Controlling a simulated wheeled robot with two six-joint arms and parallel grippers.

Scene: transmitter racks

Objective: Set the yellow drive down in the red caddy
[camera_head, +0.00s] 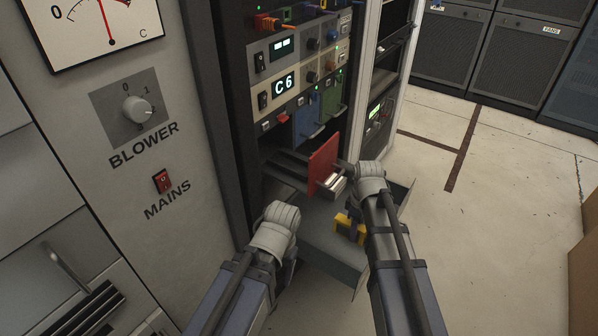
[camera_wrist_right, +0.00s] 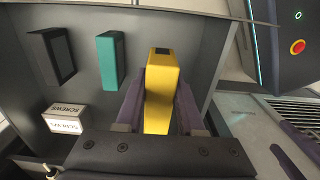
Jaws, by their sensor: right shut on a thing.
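The yellow drive (camera_head: 343,222) is between the fingers of my right gripper (camera_head: 351,214), low over the grey drawer (camera_head: 329,256). In the right wrist view the yellow drive (camera_wrist_right: 161,92) is clasped on both sides by the fingers of the right gripper (camera_wrist_right: 162,98). I cannot tell whether it touches the drawer floor. The red caddy (camera_head: 322,163) stands out from the rack, with a metal handle on its front, above and left of the drive. My left wrist is left of the drawer; its gripper fingers are hidden.
In the drawer are a black block (camera_wrist_right: 59,55), a teal block (camera_wrist_right: 111,60) and a white screws box (camera_wrist_right: 66,119). Blue (camera_head: 307,123) and green (camera_head: 330,100) modules sit in the rack above the caddy. Open floor (camera_head: 480,200) lies to the right.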

